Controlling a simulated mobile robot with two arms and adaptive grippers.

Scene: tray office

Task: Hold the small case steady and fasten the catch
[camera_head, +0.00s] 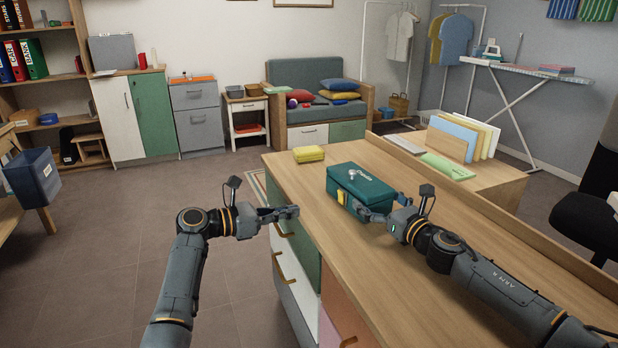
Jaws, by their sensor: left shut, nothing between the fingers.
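The small case (372,180) is a dark teal box with a handle on its lid. It sits on the wooden desk (440,235), and its lid looks down. A yellow catch (341,197) shows on its front side; whether it is fastened is too small to tell. My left gripper (292,212) is shut and empty, left of the case, by the desk's left edge and apart from the case. My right gripper (360,207) is at the case's near right corner, close to or touching it. Its fingers are too small to tell whether they grip the case.
Drawers with handles (284,262) face left below the desk edge. The near desktop is clear except for my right arm.

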